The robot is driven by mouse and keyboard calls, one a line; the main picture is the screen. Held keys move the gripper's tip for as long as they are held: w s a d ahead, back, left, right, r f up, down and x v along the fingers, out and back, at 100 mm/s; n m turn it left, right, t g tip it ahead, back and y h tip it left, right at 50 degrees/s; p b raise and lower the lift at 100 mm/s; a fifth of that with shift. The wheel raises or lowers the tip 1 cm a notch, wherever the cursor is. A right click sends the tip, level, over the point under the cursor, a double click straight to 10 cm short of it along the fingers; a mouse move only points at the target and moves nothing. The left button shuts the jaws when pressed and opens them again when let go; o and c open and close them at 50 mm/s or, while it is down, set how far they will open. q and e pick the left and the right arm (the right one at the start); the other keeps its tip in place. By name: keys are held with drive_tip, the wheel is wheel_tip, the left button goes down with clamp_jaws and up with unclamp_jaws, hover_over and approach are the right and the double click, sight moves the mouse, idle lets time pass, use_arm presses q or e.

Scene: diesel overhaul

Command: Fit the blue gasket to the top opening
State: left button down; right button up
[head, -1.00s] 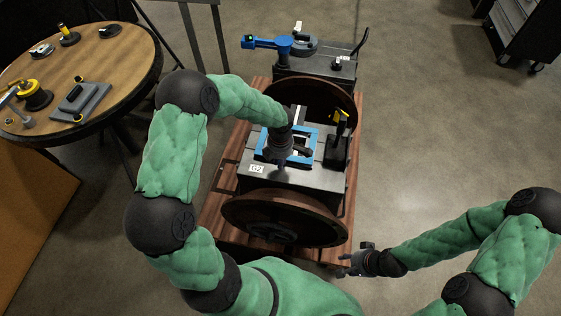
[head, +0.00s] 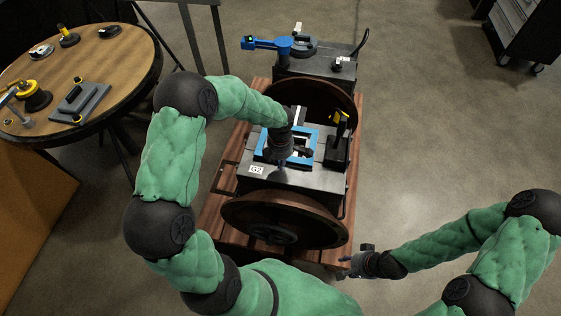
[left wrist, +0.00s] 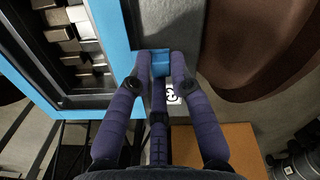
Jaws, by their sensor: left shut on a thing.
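The blue gasket (head: 314,137) is a square frame over the top of the grey engine block (head: 318,178), around the dark top opening (head: 300,147). My left gripper (head: 281,166) is at its near side, and my wrist hides part of the frame. In the left wrist view the gripper (left wrist: 160,66) is shut on a small blue tab at the edge of the gasket (left wrist: 118,30). Whether the gasket lies flat on the block or just above it, I cannot tell. My right gripper (head: 344,267) is low, right of the near wheel and away from the block; its fingers are too small to judge.
A brown wheel (head: 285,218) stands before the block, and another (head: 325,96) behind it. A black and yellow part (head: 338,140) stands right of the opening. A blue tool (head: 270,43) is at the back. A round table (head: 105,62) with parts stands left.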

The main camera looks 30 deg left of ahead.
use_arm(q)
drive_tip(key=shift+f+b, duration=0.3)
drive_tip(key=shift+f, duration=0.65)
idle(0.6)
drive_tip(key=c, duration=1.1)
unclamp_jaws()
drive_tip(key=shift+o, duration=0.2)
drive_tip(key=shift+r, duration=0.15)
wheel_tip(320, 180, up, 12)
